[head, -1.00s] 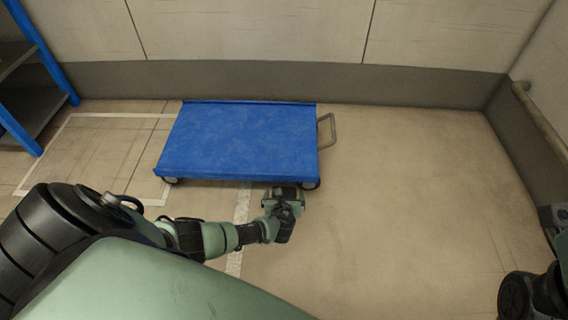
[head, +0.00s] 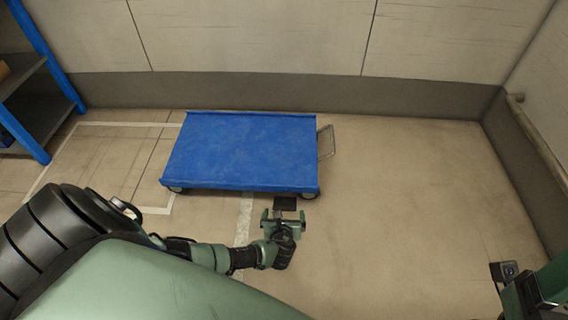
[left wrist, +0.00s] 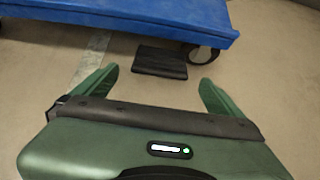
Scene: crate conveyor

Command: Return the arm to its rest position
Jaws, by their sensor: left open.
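My left gripper (head: 284,217) is open and empty, above the floor in front of the blue cart. In the left wrist view its two green fingers (left wrist: 158,92) are spread wide with nothing between them. My right gripper's fingers do not show; only part of my right arm is at the lower right of the head view.
A blue flatbed cart (head: 240,150) with an empty deck stands ahead. A flat dark object (left wrist: 160,62) lies on the floor by its front wheel, also in the head view (head: 285,203). A blue-framed shelf (head: 35,100) stands left. The floor to the right is clear.

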